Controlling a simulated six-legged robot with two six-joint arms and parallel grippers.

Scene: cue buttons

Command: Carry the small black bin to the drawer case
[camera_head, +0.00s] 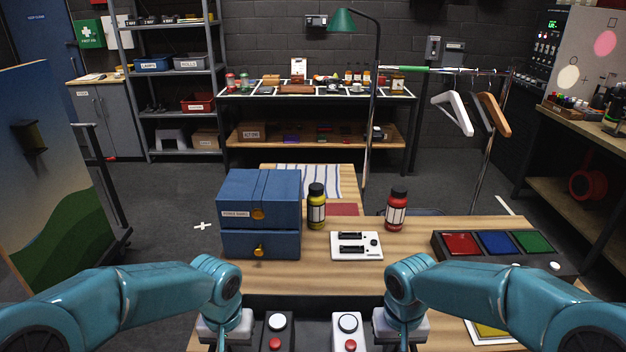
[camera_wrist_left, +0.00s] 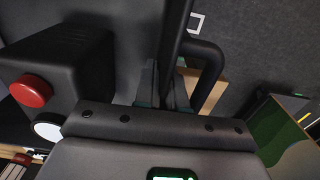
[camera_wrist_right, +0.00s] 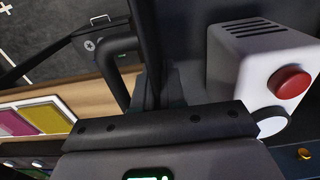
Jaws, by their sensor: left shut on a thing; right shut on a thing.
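The small black bin (camera_head: 305,308) shows as a dark wall at the bottom middle, between my two grippers. A dark button box (camera_head: 277,332) and a white button box (camera_head: 347,332), each with a white and a red button, appear to sit in it. My left gripper (camera_head: 240,325) is shut on the bin's left side; a dark bent handle (camera_wrist_left: 212,68) shows at its fingers. My right gripper (camera_head: 385,323) is shut on the right side, by a similar handle (camera_wrist_right: 122,75). The blue drawer case (camera_head: 260,215), with brass knobs, stands beyond the bin, left of centre. The bin's underside is hidden.
Behind the bin on the wooden table (camera_head: 420,265) are a white switch panel (camera_head: 356,246), a yellow bottle (camera_head: 317,208) and a red bottle (camera_head: 396,210). A console with red, blue and green pads (camera_head: 497,246) stands right. Bare wood lies before the drawer case.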

